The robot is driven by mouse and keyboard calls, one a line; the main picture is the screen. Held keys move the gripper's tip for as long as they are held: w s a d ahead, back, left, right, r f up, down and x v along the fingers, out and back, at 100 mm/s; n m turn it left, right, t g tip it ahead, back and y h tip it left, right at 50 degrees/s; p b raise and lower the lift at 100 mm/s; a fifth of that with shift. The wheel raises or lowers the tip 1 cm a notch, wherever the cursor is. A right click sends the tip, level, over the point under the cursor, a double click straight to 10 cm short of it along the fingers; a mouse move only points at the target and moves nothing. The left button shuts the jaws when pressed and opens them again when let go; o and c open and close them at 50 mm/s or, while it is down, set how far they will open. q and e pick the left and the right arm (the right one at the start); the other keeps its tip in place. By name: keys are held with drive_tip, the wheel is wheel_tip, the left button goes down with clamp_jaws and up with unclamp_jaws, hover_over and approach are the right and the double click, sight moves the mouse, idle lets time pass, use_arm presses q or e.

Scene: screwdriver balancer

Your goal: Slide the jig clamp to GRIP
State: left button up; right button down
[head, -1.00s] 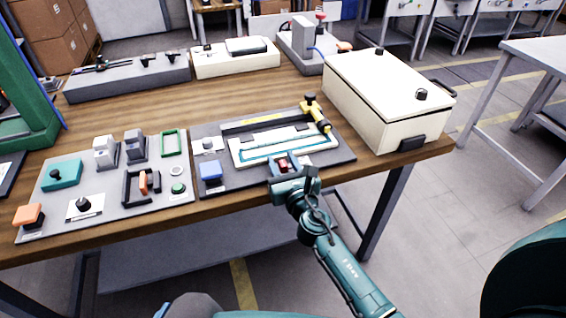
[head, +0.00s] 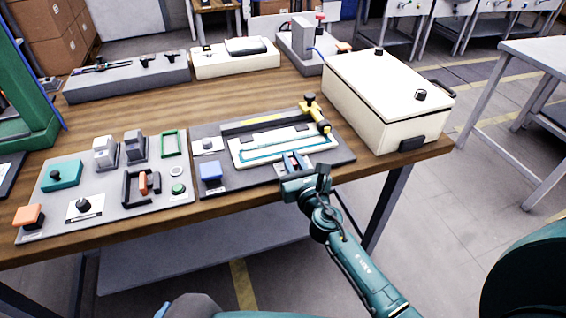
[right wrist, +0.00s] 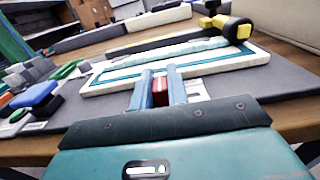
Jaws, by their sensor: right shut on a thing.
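The jig board (head: 240,180) is a dark grey plate near the table's front edge. On it lies a white tray with a teal outline (head: 240,155), also seen in the right wrist view (right wrist: 100,84). A small red slider handle, apparently the jig clamp's (right wrist: 160,93), stands at the tray's near side. My right gripper (head: 294,163) is shut on this handle, with a finger on each side of it in the right wrist view (right wrist: 158,90). The fingers mostly hide the handle in the head view. A white label (right wrist: 196,90) lies just right of the fingers; its text is unreadable. My left gripper is not in view.
A yellow-and-black toggle piece (head: 316,112) stands at the board's back right. A blue block (head: 210,171) sits at its left. A cream box (head: 385,100) stands close on the right. A panel of controls (head: 110,190) lies to the left.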

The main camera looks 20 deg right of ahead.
sight(309, 161)
drive_tip(key=shift+w+d, duration=0.1)
drive_tip(key=shift+d, duration=1.9)
drive_tip(key=c, duration=1.4)
unclamp_jaws()
drive_tip(key=shift+o, duration=0.2)
drive_tip(key=shift+s+f, duration=0.1)
drive_tip(key=shift+s, duration=0.45)
drive_tip(key=s+b, duration=0.1)
drive_tip(key=s, duration=1.1)
drive_tip(key=shift+d+b, duration=0.2)
drive_tip(key=shift+b, duration=0.2)
